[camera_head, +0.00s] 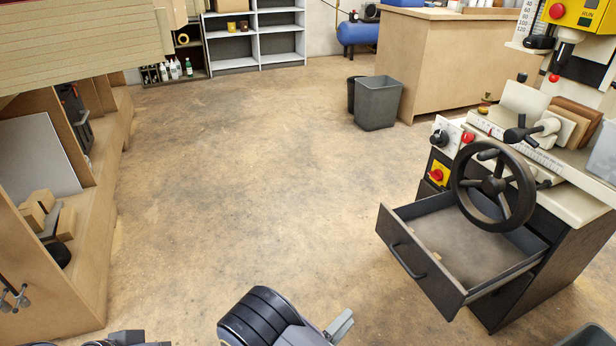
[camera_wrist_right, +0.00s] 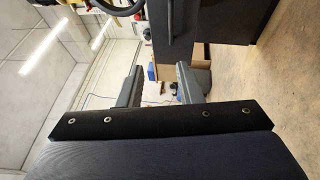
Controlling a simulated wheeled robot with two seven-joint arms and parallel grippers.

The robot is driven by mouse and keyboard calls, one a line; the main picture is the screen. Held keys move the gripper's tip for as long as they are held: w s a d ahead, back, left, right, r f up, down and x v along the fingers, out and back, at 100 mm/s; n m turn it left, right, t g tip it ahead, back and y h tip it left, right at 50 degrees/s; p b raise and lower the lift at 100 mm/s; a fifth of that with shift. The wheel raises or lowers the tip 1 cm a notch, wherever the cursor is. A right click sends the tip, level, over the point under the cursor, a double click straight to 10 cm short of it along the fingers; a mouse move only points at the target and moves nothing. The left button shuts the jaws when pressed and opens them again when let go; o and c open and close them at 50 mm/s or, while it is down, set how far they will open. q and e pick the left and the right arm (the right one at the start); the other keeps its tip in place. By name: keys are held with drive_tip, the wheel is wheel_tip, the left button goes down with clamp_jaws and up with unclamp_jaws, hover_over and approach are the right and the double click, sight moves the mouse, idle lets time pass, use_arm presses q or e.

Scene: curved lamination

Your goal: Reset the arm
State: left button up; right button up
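My right gripper (camera_head: 340,326) shows at the bottom edge of the head view, beside the dark rounded part of my arm; only a grey finger is seen there. In the right wrist view its two grey fingers (camera_wrist_right: 160,85) stand apart with nothing between them, so it is open and empty. It is in free space, away from the machine. A small dark piece of my left arm shows at the bottom left of the head view; its gripper fingers are not seen.
A machine with a black handwheel (camera_head: 493,185) stands at the right, its drawer (camera_head: 420,262) pulled out toward the floor space. A wooden shelf unit (camera_head: 85,250) stands at the left. A grey bin (camera_head: 378,103) and white shelving (camera_head: 232,47) are farther back. The middle floor is clear.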

drive_tip(key=s+d+r+m+g, duration=0.3)
drive_tip(key=d+r+m+g, duration=0.35)
drive_tip(key=d+g, duration=0.45)
drive_tip(key=s+d+r+m+g+y, duration=0.4)
drive_tip(key=s+r+y, duration=0.4)
drive_tip(key=s+y, duration=0.4)
wheel_tip(320, 180, up, 41)
drive_tip(key=s+a+t+y+p, duration=0.1)
drive_tip(key=t+y+p, duration=0.5)
drive_tip(key=p, duration=2.9)
drive_tip(key=shift+s+a+r+m+t, duration=0.2)
drive_tip(key=shift+s+a+m+t, duration=0.1)
drive_tip(key=shift+a+m+t, duration=0.2)
